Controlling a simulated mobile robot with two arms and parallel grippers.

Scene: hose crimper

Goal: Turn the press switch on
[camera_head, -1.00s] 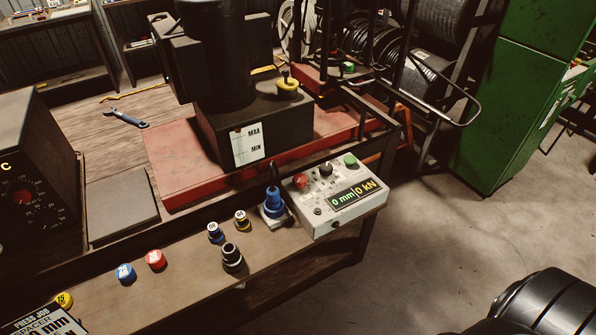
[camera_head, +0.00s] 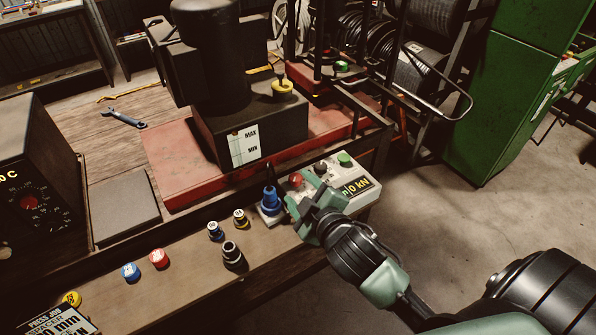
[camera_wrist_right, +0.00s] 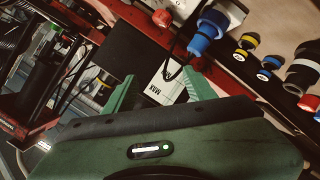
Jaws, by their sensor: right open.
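The grey press control box (camera_head: 361,172) sits at the right end of the bench in the head view. It carries a red button (camera_head: 296,180), a dark knob (camera_head: 321,168) and a green button (camera_head: 345,159). The display is partly covered and reads 0 kN on its visible end. I cannot tell which control is the press switch or whether it is on. My right gripper (camera_head: 302,191) is over the box's front left part, hiding much of it. In the right wrist view its two green fingers (camera_wrist_right: 160,90) are apart with nothing held between them. My left gripper is not in view.
A blue fitting (camera_head: 271,199) stands just left of the box, close to my right gripper. Several small fittings and caps lie along the bench front. The black press (camera_head: 262,115) on its red base (camera_head: 180,180) stands behind. Open floor lies to the right.

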